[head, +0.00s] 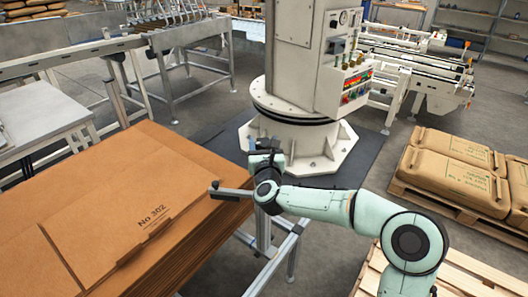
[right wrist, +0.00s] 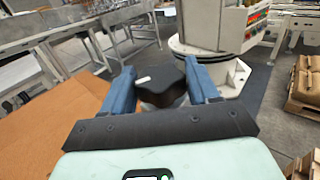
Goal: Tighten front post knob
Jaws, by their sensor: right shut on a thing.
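The front post knob (right wrist: 160,84) is a dark, lobed knob with a white mark on its top, seen in the right wrist view. My right gripper (right wrist: 160,72) has its two blue fingers on either side of it and is shut on it. In the head view my right gripper (head: 265,150) is at the right edge of the cardboard stack, above a silver metal frame (head: 263,230). The arm and gripper mostly hide the knob there. My left gripper is not in view.
A stack of brown cardboard sheets (head: 95,190) fills the left. The white robot column (head: 300,140) with a control panel (head: 355,85) stands behind the gripper. Brown sacks (head: 455,165) on a wooden pallet are at the right. Conveyors (head: 60,55) run at the back left.

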